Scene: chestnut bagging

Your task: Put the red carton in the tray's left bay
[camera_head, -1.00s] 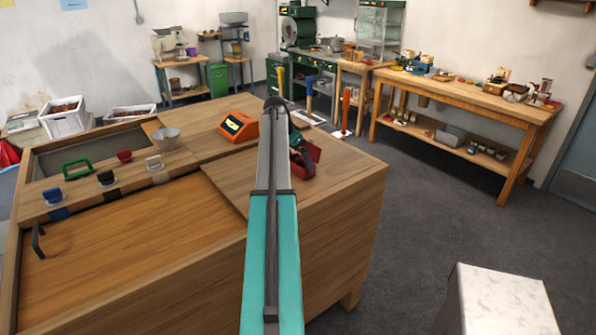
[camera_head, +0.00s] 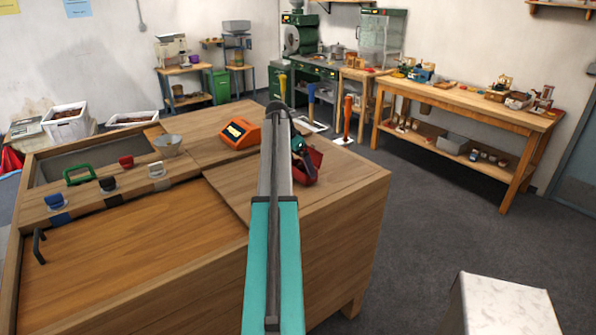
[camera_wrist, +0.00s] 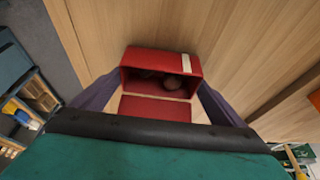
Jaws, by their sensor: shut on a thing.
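The red carton (camera_wrist: 139,57) is between the two dark fingers of my gripper (camera_wrist: 159,84) in the wrist view. My gripper is shut on it. The carton's open side faces the wrist camera, with its red flap folded out, and brown round things show inside. A pale strip marks its right part. In the head view the carton (camera_head: 314,166) shows beyond my arm, over the right part of the wooden counter (camera_head: 345,190). My arm hides part of it and most of my gripper. I cannot make out a tray with bays.
An orange device (camera_head: 240,133) stands on the counter left of my arm, with a metal bowl (camera_head: 167,144) farther left. A workbench (camera_head: 470,100) lines the back right.

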